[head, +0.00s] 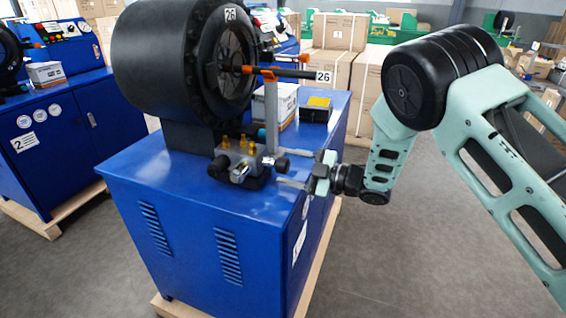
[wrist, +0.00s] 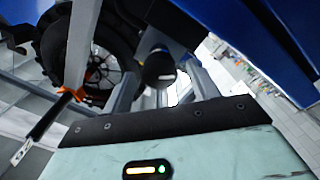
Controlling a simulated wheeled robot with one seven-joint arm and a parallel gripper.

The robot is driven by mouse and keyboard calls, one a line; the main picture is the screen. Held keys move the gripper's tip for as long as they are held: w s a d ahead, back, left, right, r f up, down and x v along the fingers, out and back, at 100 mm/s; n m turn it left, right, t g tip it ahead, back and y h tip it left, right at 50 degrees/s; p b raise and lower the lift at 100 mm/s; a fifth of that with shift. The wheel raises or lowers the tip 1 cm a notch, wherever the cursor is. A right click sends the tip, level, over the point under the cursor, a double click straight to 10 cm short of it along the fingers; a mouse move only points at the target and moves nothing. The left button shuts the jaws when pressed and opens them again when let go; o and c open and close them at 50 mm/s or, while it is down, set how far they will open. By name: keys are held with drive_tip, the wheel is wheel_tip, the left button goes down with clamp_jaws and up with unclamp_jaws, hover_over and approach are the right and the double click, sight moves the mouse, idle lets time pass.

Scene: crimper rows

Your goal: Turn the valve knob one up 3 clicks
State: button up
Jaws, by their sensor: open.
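The valve block (head: 243,158), with brass fittings on top, sits on the blue machine cabinet. I cannot tell from the frames which is valve knob one. My gripper (head: 279,170) reaches in from the right and is open, with its fingers near the right knob. In the wrist view a dark round knob (wrist: 158,72) shows between the two finger tips of my gripper (wrist: 163,82). Whether the fingers touch it is not clear.
A black crimping head (head: 165,70) labelled 26 stands behind the valve block. An upright grey bar (head: 272,110) and an orange-and-black handle (head: 285,72) rise close above my gripper. A white box (head: 275,105) and a yellow-topped box (head: 316,109) sit on the cabinet top (head: 150,178).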

drive_tip(key=shift+x, duration=1.25)
drive_tip(key=c, duration=1)
